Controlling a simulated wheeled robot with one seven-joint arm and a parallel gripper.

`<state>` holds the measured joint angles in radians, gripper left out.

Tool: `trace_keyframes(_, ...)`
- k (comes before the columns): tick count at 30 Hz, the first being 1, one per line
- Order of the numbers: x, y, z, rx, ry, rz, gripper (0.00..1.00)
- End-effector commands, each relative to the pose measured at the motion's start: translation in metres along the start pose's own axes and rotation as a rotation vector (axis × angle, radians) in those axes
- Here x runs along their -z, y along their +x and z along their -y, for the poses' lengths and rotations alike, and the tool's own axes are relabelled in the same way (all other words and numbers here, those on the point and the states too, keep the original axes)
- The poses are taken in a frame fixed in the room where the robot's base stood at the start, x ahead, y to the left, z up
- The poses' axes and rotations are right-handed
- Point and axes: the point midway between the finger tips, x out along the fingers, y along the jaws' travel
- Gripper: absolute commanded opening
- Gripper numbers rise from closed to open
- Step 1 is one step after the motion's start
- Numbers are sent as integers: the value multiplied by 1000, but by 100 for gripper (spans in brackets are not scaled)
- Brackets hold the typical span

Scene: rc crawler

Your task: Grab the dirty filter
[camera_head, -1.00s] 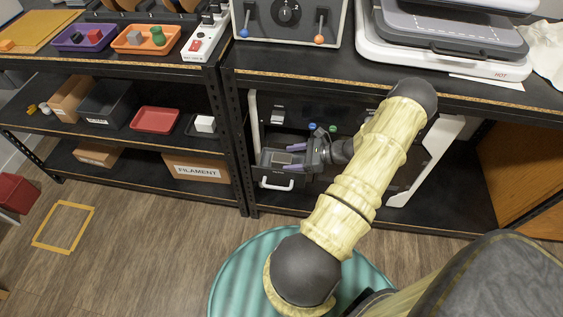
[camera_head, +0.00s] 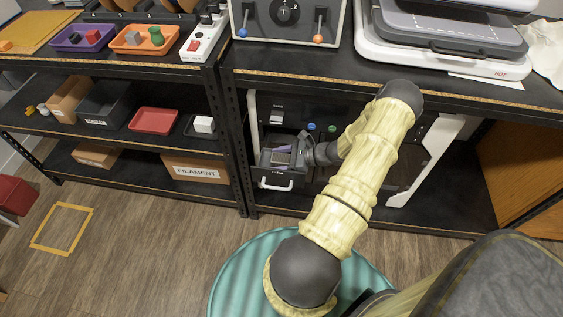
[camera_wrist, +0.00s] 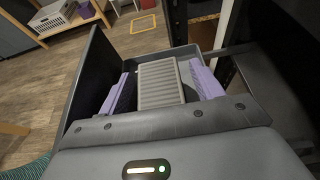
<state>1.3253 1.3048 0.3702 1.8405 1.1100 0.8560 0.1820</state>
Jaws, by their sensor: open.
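The filter (camera_wrist: 160,86) is a grey-beige ribbed block in the wrist view. It sits inside an open dark drawer (camera_wrist: 78,98) of the machine on the lower shelf. In the head view the drawer (camera_head: 268,178) stands pulled out, with a white handle on its front. My gripper (camera_wrist: 163,80) is open, with one purple finger on each side of the filter. The fingers reach down into the drawer; whether they touch the filter I cannot tell. In the head view my gripper (camera_head: 289,156) is over the drawer, and the filter is mostly hidden there.
The drawer's walls are close around my fingers. The shelf top (camera_head: 300,63) lies above my arm, and a black upright post (camera_head: 232,140) stands left of the machine. A white slanted panel (camera_head: 425,160) is to the right. The wooden floor in front is mostly free.

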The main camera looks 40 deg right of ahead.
Motion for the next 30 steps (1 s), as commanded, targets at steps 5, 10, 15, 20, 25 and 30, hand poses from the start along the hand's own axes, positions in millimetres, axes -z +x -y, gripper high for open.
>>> trace_keyframes(5, 0, -1, 0, 2, 1, 0, 65)
trace_keyframes(10, 0, -1, 0, 2, 1, 0, 48)
trace_keyframes(15, 0, -1, 0, 2, 1, 0, 17)
trace_keyframes(20, 0, -1, 0, 1, 1, 0, 17)
trace_keyframes(25, -4, -3, 1, 2, 0, 0, 17)
trace_keyframes(30, -25, -12, 1, 2, -1, -1, 17)
